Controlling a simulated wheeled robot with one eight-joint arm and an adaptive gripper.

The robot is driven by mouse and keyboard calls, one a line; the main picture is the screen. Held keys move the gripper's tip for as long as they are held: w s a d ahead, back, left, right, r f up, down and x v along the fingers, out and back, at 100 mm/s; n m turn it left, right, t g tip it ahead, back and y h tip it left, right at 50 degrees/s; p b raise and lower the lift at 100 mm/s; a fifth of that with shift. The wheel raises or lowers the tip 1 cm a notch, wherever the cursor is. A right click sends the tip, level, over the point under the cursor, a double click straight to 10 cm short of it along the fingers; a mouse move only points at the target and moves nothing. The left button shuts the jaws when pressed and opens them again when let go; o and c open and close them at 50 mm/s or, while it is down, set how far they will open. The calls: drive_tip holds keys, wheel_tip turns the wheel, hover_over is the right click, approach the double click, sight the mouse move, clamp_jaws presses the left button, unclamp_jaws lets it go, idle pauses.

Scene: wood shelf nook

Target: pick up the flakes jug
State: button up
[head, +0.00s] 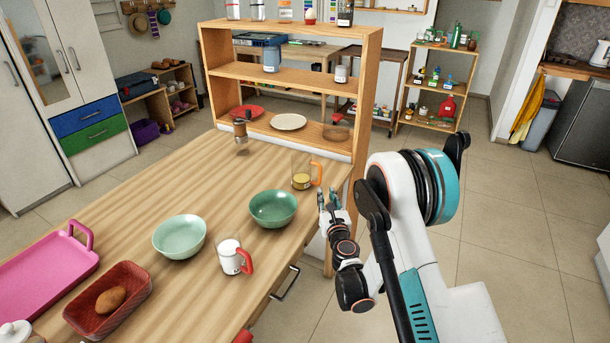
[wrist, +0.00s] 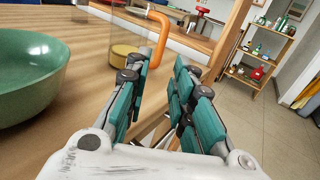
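The flakes jug (head: 302,181) is a clear glass jug with an orange handle and yellow contents at the bottom. It stands upright near the table's right edge, handle to the right. In the wrist view its orange handle (wrist: 180,38) and yellow contents (wrist: 126,52) show just beyond the fingers. My gripper (head: 327,198) is beside the table edge, a little nearer than the jug. In the wrist view my gripper (wrist: 166,64) is open, with nothing between its teal fingers. The left finger hides part of the jug; I see no contact.
A dark green bowl (head: 272,209) stands close left of my gripper. A red-handled jug with white contents (head: 230,257) and a pale green bowl (head: 179,237) are nearer. A wooden shelf unit (head: 300,76) rises behind the jug. The floor right of the table is free.

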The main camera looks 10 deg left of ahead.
sight(320, 177)
drive_tip(key=x, duration=0.2)
drive_tip(key=p+x, duration=0.1)
drive_tip(key=x, duration=0.2)
drive_tip(key=f+x, duration=0.1)
drive_tip(key=x, duration=0.1)
drive_tip(key=shift+w+a+p, duration=0.1)
drive_tip(key=shift+w+p, duration=0.25)
drive_tip(key=shift+w+a+r, duration=0.1)
drive_tip(key=shift+w+r, duration=0.05)
drive_tip(key=shift+w, duration=0.3)
drive_tip(key=x, duration=0.1)
drive_tip(key=b+x, duration=0.2)
drive_tip(key=x, duration=0.1)
drive_tip(key=shift+f, duration=0.3)
drive_tip(key=shift+w+r+b, duration=0.15)
drive_tip(key=shift+w+b, duration=0.15)
drive_tip(key=shift+w, duration=0.25)
clamp_jaws()
